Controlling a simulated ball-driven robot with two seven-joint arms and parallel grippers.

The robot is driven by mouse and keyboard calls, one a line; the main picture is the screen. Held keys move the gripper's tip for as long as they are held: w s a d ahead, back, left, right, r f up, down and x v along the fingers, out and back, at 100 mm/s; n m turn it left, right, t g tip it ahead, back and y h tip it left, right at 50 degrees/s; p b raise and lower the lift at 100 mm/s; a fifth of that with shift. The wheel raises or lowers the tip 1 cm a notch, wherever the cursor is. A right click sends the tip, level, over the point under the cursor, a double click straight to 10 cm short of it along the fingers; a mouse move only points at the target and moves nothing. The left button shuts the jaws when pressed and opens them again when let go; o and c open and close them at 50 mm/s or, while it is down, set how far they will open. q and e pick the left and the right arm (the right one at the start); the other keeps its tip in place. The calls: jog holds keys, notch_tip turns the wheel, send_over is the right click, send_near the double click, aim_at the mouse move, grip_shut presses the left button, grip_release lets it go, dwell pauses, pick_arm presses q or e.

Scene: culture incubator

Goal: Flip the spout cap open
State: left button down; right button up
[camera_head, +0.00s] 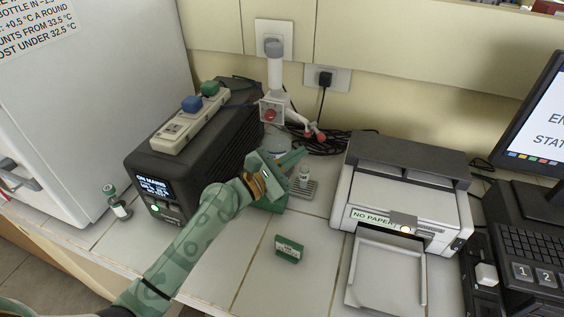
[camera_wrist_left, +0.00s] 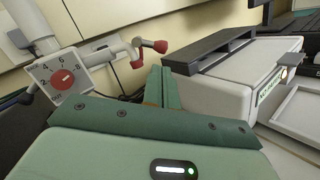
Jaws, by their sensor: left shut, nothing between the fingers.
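My left gripper (camera_head: 298,156) is shut and empty over the bench, between the black power unit and the printer. Its closed fingers (camera_wrist_left: 158,86) show in the left wrist view. A small whitish vial (camera_head: 304,174) stands in a grey rack (camera_head: 311,188) just below the fingertips. My right gripper is not in view.
A valve box with a red knob (camera_head: 270,114) (camera_wrist_left: 63,79) and red-tipped taps (camera_head: 313,135) stands behind. The black power unit (camera_head: 165,165) is left, the printer (camera_head: 400,200) right. A small green box (camera_head: 289,249) lies in front, with clear bench around it.

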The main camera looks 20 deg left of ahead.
aim_at(322, 139)
pick_arm(q)
jog(key=shift+x, duration=1.6)
jog(key=shift+s+d+r+n+p, duration=0.1)
jog(key=shift+d+n+p, duration=0.1)
jog(key=shift+n, duration=0.35)
jog(key=shift+s+d+r+n+p, duration=0.1)
jog(key=shift+r+n+p, duration=0.1)
jog(key=shift+n, duration=0.35)
jog(key=shift+n, duration=0.4)
jog(key=n, duration=0.1)
jog(key=n+p, duration=0.1)
jog(key=r+n+t+y+p, duration=0.1)
jog(key=n, duration=0.1)
jog(key=shift+s+d+r, duration=0.15)
jog(key=shift+s+d, duration=0.05)
jog(key=shift+d, duration=0.2)
jog(key=n+p, duration=0.1)
jog(key=n, duration=0.1)
jog(key=r+n+y+p, duration=0.1)
jog(key=n, duration=0.3)
jog(key=shift+s+d+r+p, duration=0.15)
jog(key=shift+d+r+p, duration=0.05)
jog(key=shift+r+p, duration=0.2)
